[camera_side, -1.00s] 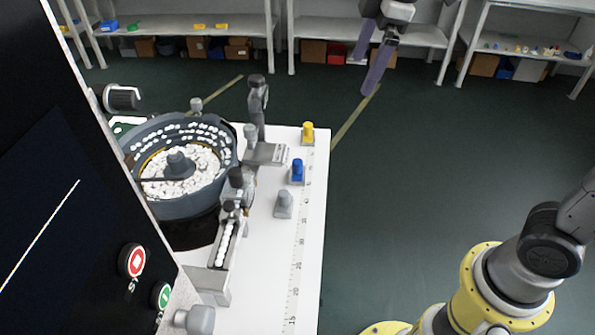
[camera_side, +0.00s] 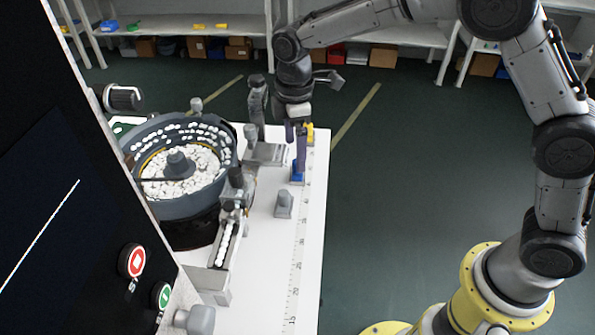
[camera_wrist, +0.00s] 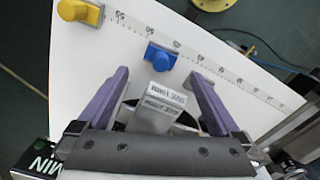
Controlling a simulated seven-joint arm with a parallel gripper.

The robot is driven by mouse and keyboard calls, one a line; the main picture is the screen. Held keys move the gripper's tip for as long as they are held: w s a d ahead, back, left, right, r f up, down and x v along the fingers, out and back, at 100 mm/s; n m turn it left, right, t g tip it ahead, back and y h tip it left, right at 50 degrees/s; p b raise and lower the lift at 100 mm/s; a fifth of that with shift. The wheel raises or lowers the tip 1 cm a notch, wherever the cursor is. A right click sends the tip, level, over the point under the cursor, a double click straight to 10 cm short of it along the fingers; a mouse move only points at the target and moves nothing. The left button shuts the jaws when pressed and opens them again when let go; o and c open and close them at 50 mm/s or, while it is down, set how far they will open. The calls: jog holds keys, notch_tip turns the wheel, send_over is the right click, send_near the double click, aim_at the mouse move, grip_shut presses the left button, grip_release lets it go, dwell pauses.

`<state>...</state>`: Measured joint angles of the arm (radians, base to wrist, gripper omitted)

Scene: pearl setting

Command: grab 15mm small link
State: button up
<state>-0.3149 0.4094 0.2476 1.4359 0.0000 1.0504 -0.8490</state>
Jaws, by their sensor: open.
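Three small links stand in a row on the white table (camera_side: 305,235). They are yellow (camera_side: 310,133), blue (camera_side: 297,178) and grey (camera_side: 284,205); I cannot read a size on any of them. My gripper (camera_side: 297,150) points down over the blue link, its purple fingers hiding part of it and part of the yellow one. In the wrist view the fingers (camera_wrist: 160,82) are wide apart and empty. The blue link (camera_wrist: 161,56) lies just beyond the gap between the tips, and the yellow link (camera_wrist: 80,12) is at the upper left.
A round feeder bowl (camera_side: 215,195) full of white pieces stands left of the links, with a feed track (camera_side: 224,245) in front. A grey block (camera_side: 266,153) sits left of the blue link. A ruler scale (camera_side: 298,265) runs along the table's right edge.

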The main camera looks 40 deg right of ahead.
jog(key=shift+s+d+f, duration=0.1)
jog(key=shift+f, duration=1.5)
jog(key=shift+d+f, duration=0.1)
jog(key=shift+f, duration=1.5)
jog(key=c, duration=1.4)
jog(key=shift+r, duration=0.15)
